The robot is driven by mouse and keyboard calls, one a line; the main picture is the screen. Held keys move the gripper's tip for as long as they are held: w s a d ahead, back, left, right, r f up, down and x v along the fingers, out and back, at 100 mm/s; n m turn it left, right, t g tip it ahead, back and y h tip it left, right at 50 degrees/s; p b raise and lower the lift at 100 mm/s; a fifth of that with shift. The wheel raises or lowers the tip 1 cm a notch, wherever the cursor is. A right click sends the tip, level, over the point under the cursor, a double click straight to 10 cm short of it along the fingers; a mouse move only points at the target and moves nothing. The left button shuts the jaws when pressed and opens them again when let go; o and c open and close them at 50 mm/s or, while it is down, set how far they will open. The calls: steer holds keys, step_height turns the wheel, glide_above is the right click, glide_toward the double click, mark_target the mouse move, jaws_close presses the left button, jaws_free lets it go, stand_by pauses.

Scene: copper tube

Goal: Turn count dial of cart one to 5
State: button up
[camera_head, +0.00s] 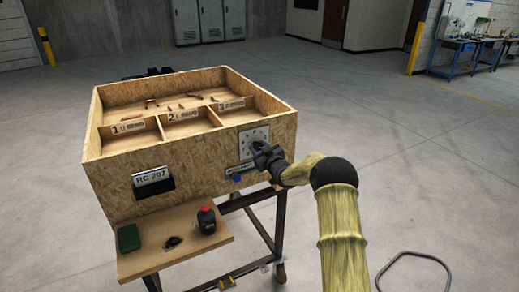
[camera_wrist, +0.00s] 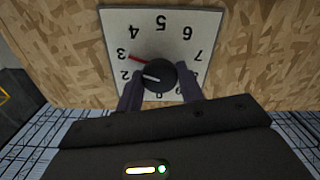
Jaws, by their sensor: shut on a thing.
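The count dial's white number plate (camera_head: 252,138) is on the right part of the wooden cart's front. In the wrist view the plate (camera_wrist: 180,20) appears upside down, with 5 at the top. Its round black knob (camera_wrist: 155,76) sits between my two fingers. A red pointer (camera_wrist: 138,59) extends from the knob toward the 3. A short white mark also shows on the knob's face. My gripper (camera_wrist: 158,88) is shut on the knob, one finger on each side. In the head view my gripper (camera_head: 264,152) covers the knob and part of the plate.
The open wooden cart (camera_head: 120,185) has labelled compartments with copper pieces in them. A blue knob (camera_head: 237,178) sits below the plate. A front shelf (camera_head: 150,262) holds a black bottle with a red top (camera_head: 207,219) and a green block (camera_head: 128,238). Floor to the right is mostly clear, with a loose cable.

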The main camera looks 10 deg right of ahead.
steer(key=shift+m+b, duration=0.3)
steer(key=shift+f+m+b, duration=0.15)
steer(key=shift+m+b, duration=0.55)
steer(key=shift+m, duration=0.2)
steer(key=m+b, duration=0.1)
steer(key=m, duration=0.2)
steer(key=shift+d+m+b, duration=0.1)
steer(key=shift+m+b, duration=0.2)
steer(key=shift+b, duration=0.05)
steer(key=m+b, duration=0.1)
steer(key=m, duration=0.3)
steer(key=shift+m+b, duration=0.45)
steer(key=shift+m, duration=1.45)
steer(key=o, duration=1)
